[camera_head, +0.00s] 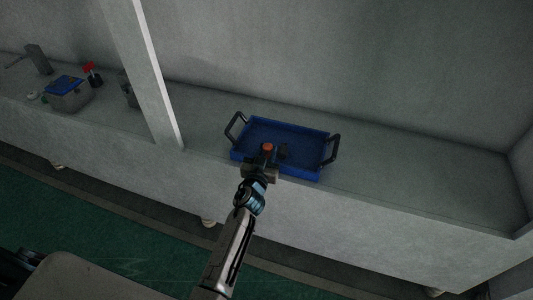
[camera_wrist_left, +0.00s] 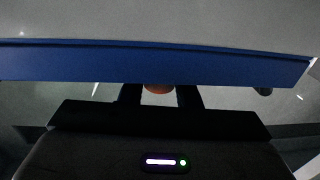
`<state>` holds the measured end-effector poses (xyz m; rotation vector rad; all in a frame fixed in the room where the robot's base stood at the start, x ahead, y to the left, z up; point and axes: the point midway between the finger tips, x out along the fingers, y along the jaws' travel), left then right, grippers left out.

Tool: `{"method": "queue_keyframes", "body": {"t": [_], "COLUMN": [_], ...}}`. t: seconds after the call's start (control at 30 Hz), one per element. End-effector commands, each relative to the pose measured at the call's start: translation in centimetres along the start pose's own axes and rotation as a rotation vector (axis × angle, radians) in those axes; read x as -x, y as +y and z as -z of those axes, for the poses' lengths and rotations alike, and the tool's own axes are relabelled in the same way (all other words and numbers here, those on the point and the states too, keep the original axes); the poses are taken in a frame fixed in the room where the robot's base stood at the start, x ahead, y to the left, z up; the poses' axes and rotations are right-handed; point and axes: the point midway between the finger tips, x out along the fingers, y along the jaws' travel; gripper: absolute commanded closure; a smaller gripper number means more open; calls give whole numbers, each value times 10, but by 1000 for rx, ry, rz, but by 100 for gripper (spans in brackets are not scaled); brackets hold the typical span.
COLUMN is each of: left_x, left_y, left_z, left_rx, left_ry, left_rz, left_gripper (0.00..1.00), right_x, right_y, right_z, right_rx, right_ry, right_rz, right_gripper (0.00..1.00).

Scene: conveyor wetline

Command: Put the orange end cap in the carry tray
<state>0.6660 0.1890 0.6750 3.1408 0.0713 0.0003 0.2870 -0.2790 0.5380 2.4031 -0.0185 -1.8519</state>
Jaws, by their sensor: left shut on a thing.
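The orange end cap (camera_head: 267,147) is between the fingers of my left gripper (camera_head: 270,155), which is shut on it. The left wrist view also shows part of the end cap (camera_wrist_left: 159,88) between the two dark fingers (camera_wrist_left: 160,95). The blue carry tray (camera_head: 312,132) has a black handle at each end and sits on the grey counter. In the head view the gripper and cap overlap the tray's near side. I cannot tell how high the cap is above the tray floor. The tray's wall (camera_wrist_left: 160,62) spans the left wrist view. My right gripper is not in view.
A pale post (camera_head: 150,80) rises from the counter's front edge, left of the tray. Farther left are a grey bin with a blue top (camera_head: 68,95), a red-topped bottle (camera_head: 92,75) and a tap-like fixture (camera_head: 38,60). The counter (camera_head: 430,180) is clear right of the tray.

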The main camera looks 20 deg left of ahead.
Motion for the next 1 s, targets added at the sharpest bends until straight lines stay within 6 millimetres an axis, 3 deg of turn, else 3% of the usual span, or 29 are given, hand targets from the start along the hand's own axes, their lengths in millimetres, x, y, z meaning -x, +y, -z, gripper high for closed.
{"method": "queue_keyframes", "body": {"t": [0.4, 0.43, 0.5, 0.53, 0.93, 1.0], "left_x": [0, 0, 0, 0, 0, 12], "left_y": [0, 0, 0, 0, 0, 0], "left_z": [-2, -2, -2, -2, 2, 0], "left_rx": [0, 0, 0, 0, 0, 2], "left_ry": [0, 0, 0, 0, 0, -2], "left_rz": [0, 0, 0, 0, 0, 0], "left_gripper": [92, 65, 51, 49, 49, 49], "right_x": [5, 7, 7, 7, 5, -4], "right_y": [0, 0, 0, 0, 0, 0], "right_z": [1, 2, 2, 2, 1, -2], "right_rx": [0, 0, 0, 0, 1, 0], "right_ry": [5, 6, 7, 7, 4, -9], "right_rz": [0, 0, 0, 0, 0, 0], "right_gripper": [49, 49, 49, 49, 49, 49]}}
